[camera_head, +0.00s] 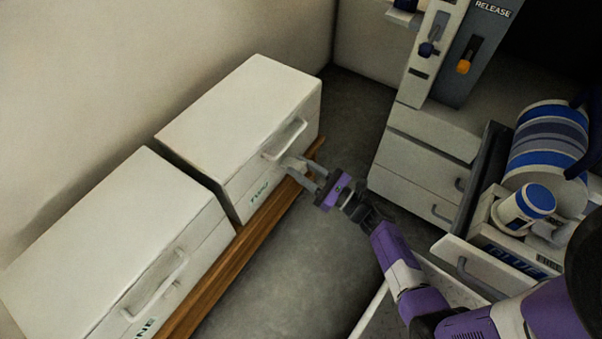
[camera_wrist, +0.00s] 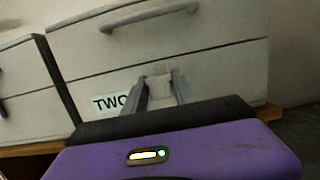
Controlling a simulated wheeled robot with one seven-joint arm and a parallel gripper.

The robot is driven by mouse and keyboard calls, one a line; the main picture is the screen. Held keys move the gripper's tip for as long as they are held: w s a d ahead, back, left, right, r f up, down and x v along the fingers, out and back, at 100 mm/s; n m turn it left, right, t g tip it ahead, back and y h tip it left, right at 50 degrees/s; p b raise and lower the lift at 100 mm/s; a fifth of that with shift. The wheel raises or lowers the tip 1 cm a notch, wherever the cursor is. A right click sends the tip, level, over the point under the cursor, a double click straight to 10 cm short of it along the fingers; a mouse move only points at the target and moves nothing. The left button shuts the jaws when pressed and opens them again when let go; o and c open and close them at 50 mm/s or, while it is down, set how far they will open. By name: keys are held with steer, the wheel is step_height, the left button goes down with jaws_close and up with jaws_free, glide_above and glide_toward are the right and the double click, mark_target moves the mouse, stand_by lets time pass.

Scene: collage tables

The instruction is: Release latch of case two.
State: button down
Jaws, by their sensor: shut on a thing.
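Case two (camera_head: 238,115) is a white box with a lid and a front handle (camera_head: 285,139), standing on a wooden board. Its "TWO" label (camera_head: 259,193) is on the front, and the label also shows in the wrist view (camera_wrist: 108,103), partly covered by a finger. A small pale latch (camera_wrist: 160,86) sits on the front below the handle. My gripper (camera_head: 293,166) is at the front of case two with its fingers shut on the latch, one on each side. The lid looks closed. The fingers hide the latch's sides.
Case one (camera_head: 115,235) stands to the left, with a narrow gap between them. The wooden board (camera_head: 240,246) runs along their fronts. At right are drawers (camera_head: 415,170), a panel marked "RELEASE" (camera_head: 480,50), a striped drum (camera_head: 548,145) and a blue-lidded jar (camera_head: 527,205). The floor between is clear.

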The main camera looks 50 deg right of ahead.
steer(key=shift+s+f+b, duration=0.2)
steer(key=shift+f+b, duration=0.25)
steer(key=shift+f, duration=0.15)
steer(key=c, duration=1.3)
jaws_free()
steer(key=shift+o, duration=0.7)
steer(key=shift+r, duration=0.15)
steer(key=p+v, duration=0.1)
steer(key=v, duration=0.6)
steer(key=shift+s+f+p, duration=0.2)
steer(key=shift+s+p, duration=0.15)
